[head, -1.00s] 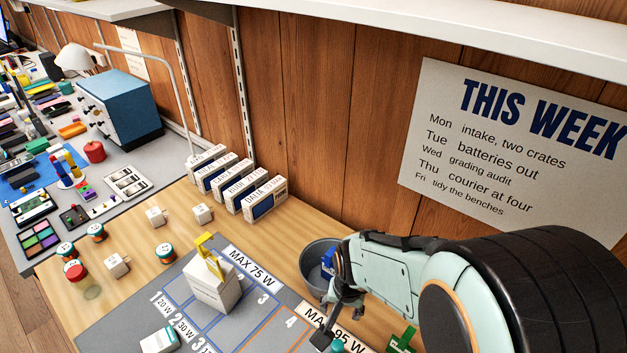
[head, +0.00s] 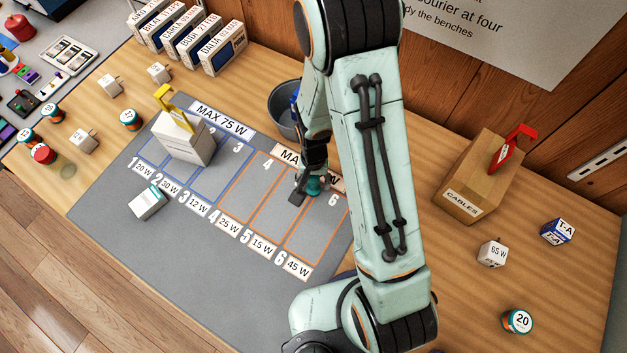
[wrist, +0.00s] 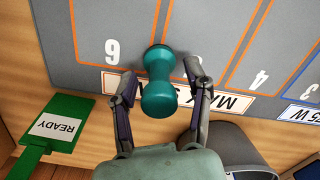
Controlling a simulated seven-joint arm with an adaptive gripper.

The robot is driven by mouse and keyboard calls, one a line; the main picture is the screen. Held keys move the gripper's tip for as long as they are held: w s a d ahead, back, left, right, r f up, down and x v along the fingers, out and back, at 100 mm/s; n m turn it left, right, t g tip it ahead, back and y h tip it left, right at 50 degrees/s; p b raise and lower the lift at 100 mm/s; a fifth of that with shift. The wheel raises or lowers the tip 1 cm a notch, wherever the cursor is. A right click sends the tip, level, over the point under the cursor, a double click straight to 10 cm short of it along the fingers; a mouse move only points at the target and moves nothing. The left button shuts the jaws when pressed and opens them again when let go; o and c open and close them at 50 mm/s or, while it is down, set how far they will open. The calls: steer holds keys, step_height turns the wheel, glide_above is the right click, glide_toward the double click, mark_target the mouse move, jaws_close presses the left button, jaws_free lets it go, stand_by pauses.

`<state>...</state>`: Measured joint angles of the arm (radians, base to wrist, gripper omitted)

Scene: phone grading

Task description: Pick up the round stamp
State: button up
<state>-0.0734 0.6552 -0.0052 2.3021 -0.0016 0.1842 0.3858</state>
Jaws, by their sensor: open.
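The round stamp, a teal knobbed piece (wrist: 158,88), stands on the grey mat (wrist: 75,60) between the numbers 6 and 5, by the white MAX label. In the head view only a small teal part of it (head: 314,187) shows beside my fingers. My gripper (wrist: 160,74) is open, with one finger on each side of the stamp. Gaps show between the fingers and the stamp in the wrist view. My gripper (head: 306,188) is partly hidden behind my arm in the head view.
A green piece labelled READY (wrist: 58,124) lies near the gripper. A grey bin (head: 284,115) stands close behind. A white box with a yellow handle (head: 182,138) is on the mat's left side. A CABLES box (head: 478,178) stands at the right.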

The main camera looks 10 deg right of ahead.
jaws_close()
steer(key=shift+r, duration=0.1)
